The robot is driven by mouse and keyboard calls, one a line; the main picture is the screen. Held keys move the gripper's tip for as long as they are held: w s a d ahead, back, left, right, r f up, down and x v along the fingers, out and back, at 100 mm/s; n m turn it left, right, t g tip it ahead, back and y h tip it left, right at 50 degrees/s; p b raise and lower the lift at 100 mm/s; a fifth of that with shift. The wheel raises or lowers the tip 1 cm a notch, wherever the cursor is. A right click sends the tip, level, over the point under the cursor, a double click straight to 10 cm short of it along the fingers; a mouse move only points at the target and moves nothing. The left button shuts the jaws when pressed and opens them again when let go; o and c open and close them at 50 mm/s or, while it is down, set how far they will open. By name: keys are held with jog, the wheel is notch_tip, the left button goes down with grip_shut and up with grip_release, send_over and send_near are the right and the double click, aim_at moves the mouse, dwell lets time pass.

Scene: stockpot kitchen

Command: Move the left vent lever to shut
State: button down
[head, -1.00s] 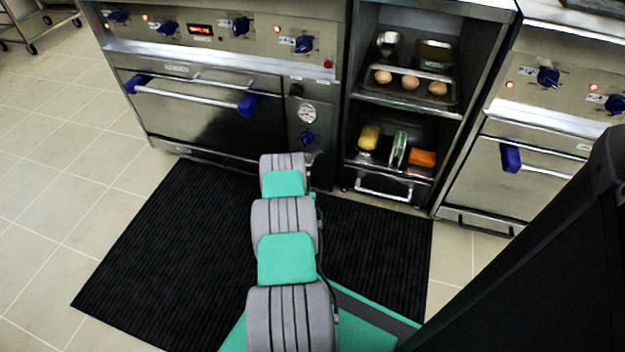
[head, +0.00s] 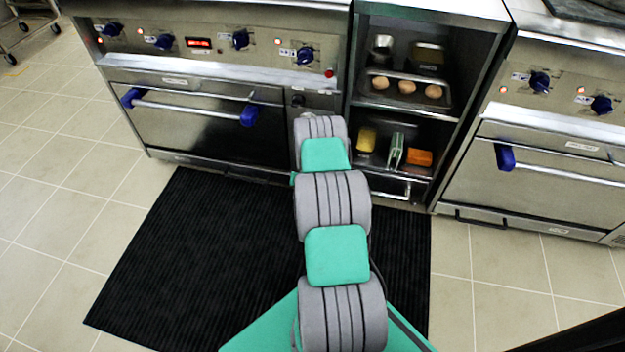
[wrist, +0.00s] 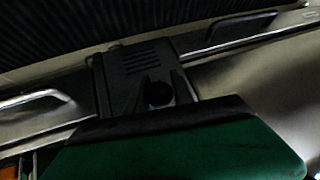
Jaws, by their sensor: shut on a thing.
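The left vent lever appears to be the small blue lever below the round gauge on the narrow panel (head: 312,100) right of the left oven. It showed there in the earlier head frame; my arm now covers that spot. In the head view my gripper is hidden behind my arm's far end at this panel. In the wrist view my gripper (wrist: 158,95) is a dark shape in front of the panel, shut on the lever. The lever itself is not clearly visible, so I cannot tell its angle.
The left oven (head: 190,115) has a long handle (head: 185,106) with blue ends. A shelf cabinet (head: 360,30) with eggs (head: 406,86) stands right of the panel, then a second oven (head: 540,185). A black mat (head: 200,260) covers the floor; bare tiles lie left.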

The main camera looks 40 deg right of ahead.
jog(key=shift+w+d+r, duration=0.15)
jog(key=shift+d+r, duration=0.2)
jog(key=shift+d, duration=0.1)
jog(key=c, duration=1.3)
grip_release()
jog(key=shift+o, duration=1)
jog(key=shift+a+f, duration=0.2)
jog(key=shift+a, duration=0.05)
jog(key=p+v, duration=0.3)
jog(key=v, duration=0.5)
